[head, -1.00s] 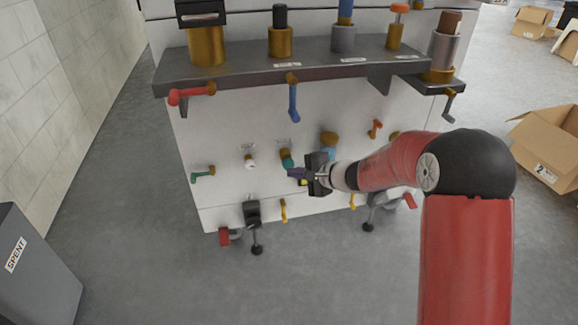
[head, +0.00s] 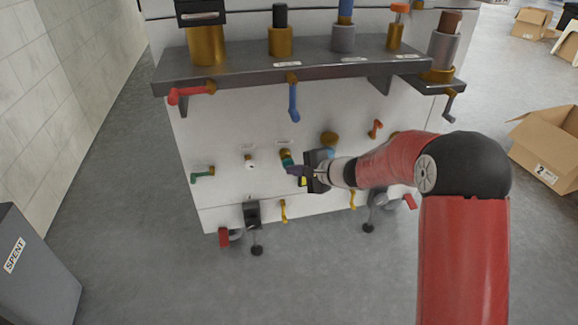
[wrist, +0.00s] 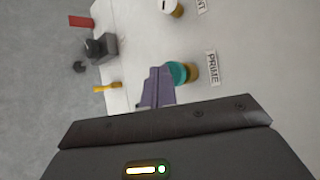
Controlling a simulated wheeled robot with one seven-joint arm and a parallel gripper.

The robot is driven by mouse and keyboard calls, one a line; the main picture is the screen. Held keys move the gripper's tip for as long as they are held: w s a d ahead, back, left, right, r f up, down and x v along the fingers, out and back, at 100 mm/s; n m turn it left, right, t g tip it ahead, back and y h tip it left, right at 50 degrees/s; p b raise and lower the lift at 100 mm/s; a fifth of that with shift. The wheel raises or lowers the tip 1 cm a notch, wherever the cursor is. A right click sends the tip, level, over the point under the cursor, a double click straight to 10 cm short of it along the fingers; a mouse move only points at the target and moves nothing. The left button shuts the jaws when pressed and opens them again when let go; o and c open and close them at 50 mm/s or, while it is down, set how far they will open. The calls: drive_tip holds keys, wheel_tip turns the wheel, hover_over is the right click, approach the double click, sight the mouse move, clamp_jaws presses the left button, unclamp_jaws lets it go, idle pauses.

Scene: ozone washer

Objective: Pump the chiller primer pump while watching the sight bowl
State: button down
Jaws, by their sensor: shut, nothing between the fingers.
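The primer pump is a teal knob (head: 287,158) on a gold collar on the white front panel. In the wrist view the teal knob (wrist: 178,73) sits beside a label reading PRIME. My gripper (head: 291,170) is shut and empty, with its purple fingertips (wrist: 161,76) right at the knob's face. I cannot tell whether they touch it. A gold fitting with a pale blue part (head: 328,143) is just right of the knob and may be the sight bowl. My gripper hides much of its lower part.
A dark shelf (head: 240,72) with gold and grey cylinders juts out above the panel. Red (head: 187,95), blue (head: 293,100) and green (head: 203,174) levers surround the work area. A grey bin marked SPENT (head: 35,275) stands at left. Open floor lies in front.

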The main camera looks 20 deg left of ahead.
drive_tip(key=shift+w+a, duration=0.5)
drive_tip(key=shift+w, duration=0.3)
idle(0.7)
drive_tip(key=shift+d, duration=0.1)
drive_tip(key=shift+s+d+b, duration=0.4)
drive_tip(key=shift+s+b, duration=0.3)
drive_tip(key=shift+b, duration=0.05)
drive_tip(key=shift+s+d+b, duration=0.4)
drive_tip(key=shift+s+b, duration=0.25)
drive_tip(key=shift+b, duration=0.1)
drive_tip(key=shift+s+d+b, duration=0.4)
drive_tip(key=shift+s+d, duration=0.05)
drive_tip(key=shift+s, duration=0.3)
drive_tip(key=shift+s+d+b, duration=0.4)
drive_tip(key=shift+s, duration=0.3)
drive_tip(key=shift+s+d+b, duration=0.4)
drive_tip(key=shift+s+d, duration=0.05)
drive_tip(key=shift+s, duration=0.3)
